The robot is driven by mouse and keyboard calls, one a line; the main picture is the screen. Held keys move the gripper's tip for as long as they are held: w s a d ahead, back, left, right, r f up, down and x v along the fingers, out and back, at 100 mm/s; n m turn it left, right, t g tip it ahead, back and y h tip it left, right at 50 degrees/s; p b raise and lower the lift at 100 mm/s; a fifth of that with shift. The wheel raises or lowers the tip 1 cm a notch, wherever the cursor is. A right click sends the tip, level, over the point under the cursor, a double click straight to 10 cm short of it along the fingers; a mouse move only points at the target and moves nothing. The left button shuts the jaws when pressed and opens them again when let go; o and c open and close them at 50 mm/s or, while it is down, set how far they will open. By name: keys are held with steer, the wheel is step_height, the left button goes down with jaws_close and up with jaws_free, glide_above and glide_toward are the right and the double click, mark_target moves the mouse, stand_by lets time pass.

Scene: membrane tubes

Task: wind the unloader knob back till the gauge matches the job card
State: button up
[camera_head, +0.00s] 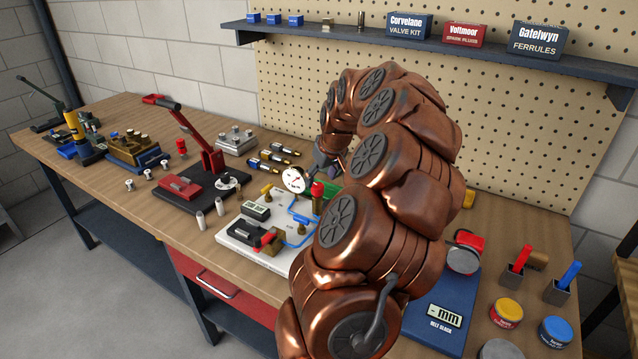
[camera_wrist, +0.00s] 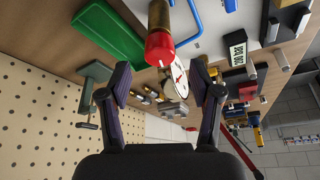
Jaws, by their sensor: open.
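The unloader knob, a red cap on a brass body, stands on the white board beside the gauge; it shows in the head view (camera_head: 318,188) and the wrist view (camera_wrist: 159,48). My gripper (camera_wrist: 161,68) is open, with its two dark fingers apart and the knob ahead between them, not gripped. In the head view my arm hides most of the gripper (camera_head: 326,158). The white-faced gauge (camera_head: 293,180) is left of the knob; it also shows in the wrist view (camera_wrist: 180,78), its reading too small to tell.
The white board (camera_head: 232,240) carries blue pipes and a black-and-red part. A green tray (camera_wrist: 105,35) lies close beside the knob. A red-handled press (camera_head: 205,150) stands to the left.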

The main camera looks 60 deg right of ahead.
steer(key=v, duration=0.8)
stand_by(0.4)
steer(key=w+a+n+g+y, duration=0.1)
steer(key=w+a+n, duration=0.1)
steer(key=a, duration=1.3)
steer(key=w+a+n+g+y, duration=0.1)
steer(key=w+a+n, duration=0.15)
steer(key=a, duration=1.15)
steer(key=s+a+f+g, duration=0.2)
steer(key=s+a+f, duration=0.2)
steer(key=s+a, duration=0.4)
steer(key=s+a+f+g, duration=0.1)
steer(key=s+a+f, duration=0.3)
steer(key=s+a, duration=0.5)
steer(key=shift+s+g, duration=0.4)
steer(key=shift+s, duration=0.8)
steer(key=shift+n, duration=0.25)
